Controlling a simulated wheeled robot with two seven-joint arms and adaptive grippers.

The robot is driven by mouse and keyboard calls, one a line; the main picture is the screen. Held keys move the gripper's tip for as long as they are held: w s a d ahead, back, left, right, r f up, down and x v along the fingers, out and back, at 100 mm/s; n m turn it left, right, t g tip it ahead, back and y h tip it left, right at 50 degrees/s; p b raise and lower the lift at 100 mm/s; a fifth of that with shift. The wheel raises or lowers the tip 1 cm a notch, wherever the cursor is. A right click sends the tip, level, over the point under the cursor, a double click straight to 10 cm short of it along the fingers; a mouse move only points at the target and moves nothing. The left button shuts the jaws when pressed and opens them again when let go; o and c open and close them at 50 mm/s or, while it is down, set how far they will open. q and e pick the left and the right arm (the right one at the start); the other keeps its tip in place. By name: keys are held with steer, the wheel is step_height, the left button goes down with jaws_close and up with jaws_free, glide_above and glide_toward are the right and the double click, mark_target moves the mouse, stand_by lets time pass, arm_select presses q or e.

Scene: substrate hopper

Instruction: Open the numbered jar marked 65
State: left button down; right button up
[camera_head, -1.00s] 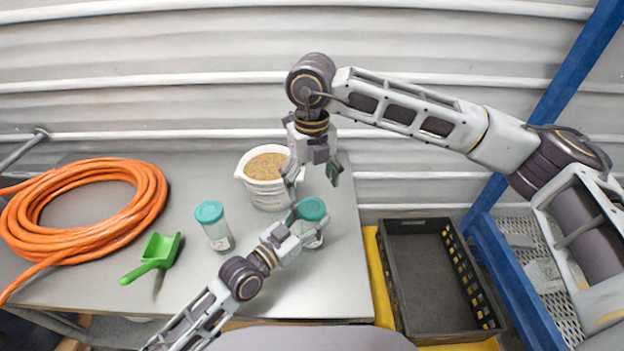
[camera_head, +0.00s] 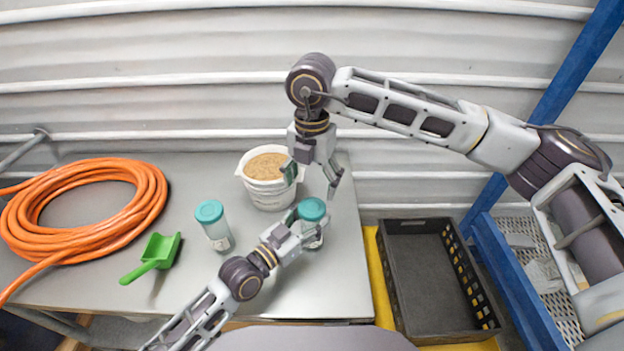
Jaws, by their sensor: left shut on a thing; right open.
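Two clear jars with teal lids stand on the metal table. The right-hand jar (camera_head: 311,210) is partly hidden by my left gripper (camera_head: 306,228), which is shut on its body from the lower left. My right gripper (camera_head: 312,179) points down just above that jar's lid, its fingers open and apart from the lid. The left-hand jar (camera_head: 213,225) stands free, with a small pale label low on its side. I cannot read a number on either jar.
A white bucket of tan substrate (camera_head: 266,196) stands behind the jars. A green scoop (camera_head: 155,257) and a coiled orange hose (camera_head: 85,205) lie at left. A black crate (camera_head: 430,285) is right of the table. The table front centre has free room.

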mark_target(312, 206)
steer(key=m, duration=0.4)
steer(key=shift+m, duration=2.4)
steer(key=shift+f, duration=0.15)
steer(key=shift+f, duration=3.9)
steer(key=shift+c, duration=0.3)
steer(key=c, duration=1)
